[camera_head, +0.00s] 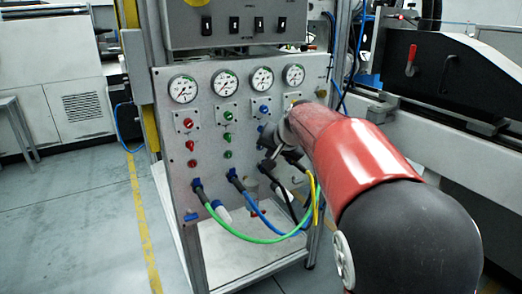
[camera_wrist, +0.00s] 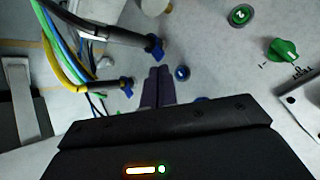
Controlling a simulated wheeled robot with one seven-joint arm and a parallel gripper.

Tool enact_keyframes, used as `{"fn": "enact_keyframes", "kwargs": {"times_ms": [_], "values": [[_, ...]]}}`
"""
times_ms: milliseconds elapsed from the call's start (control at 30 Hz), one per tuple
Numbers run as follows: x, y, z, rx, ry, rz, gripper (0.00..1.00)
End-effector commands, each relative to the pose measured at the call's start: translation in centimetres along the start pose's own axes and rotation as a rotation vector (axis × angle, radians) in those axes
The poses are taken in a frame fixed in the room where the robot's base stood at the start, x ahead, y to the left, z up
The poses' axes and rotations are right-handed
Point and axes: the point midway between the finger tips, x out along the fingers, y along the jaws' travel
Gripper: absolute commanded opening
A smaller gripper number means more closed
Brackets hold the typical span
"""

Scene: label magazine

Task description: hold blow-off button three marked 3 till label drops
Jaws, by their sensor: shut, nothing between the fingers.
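My gripper (camera_wrist: 159,70) is shut and empty, its fingers pointing at the grey panel (camera_head: 215,185). In the wrist view a round blue button or lamp (camera_wrist: 182,73) shows just right of the fingertips, apart from them in the picture. Another blue part (camera_wrist: 200,99) is mostly hidden behind the gripper body. In the head view the blue column has a knob (camera_head: 264,109) under the third gauge; my arm covers much of the panel below and right of it. No mark 3 is readable, and no label can be made out. Whether the fingertips touch the panel, I cannot tell.
Green (camera_head: 250,238), blue and yellow hoses hang in loops from the panel's lower fittings, close to my arm. In the wrist view a green selector (camera_wrist: 285,50) and a green round part (camera_wrist: 240,15) are at the right. Floor left of the panel is clear.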

Motion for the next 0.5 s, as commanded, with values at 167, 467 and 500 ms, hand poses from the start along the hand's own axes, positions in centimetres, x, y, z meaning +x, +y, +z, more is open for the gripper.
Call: {"fn": "enact_keyframes", "kwargs": {"times_ms": [167, 467, 500], "values": [[-1.2, 1.0, 1.1, 0.001, 0.000, -0.002, 0.00], [-2.1, 1.6, 1.6, -0.001, -0.001, 0.001, 0.00], [-2.1, 1.6, 1.6, -0.001, -0.001, 0.001, 0.00]]}}
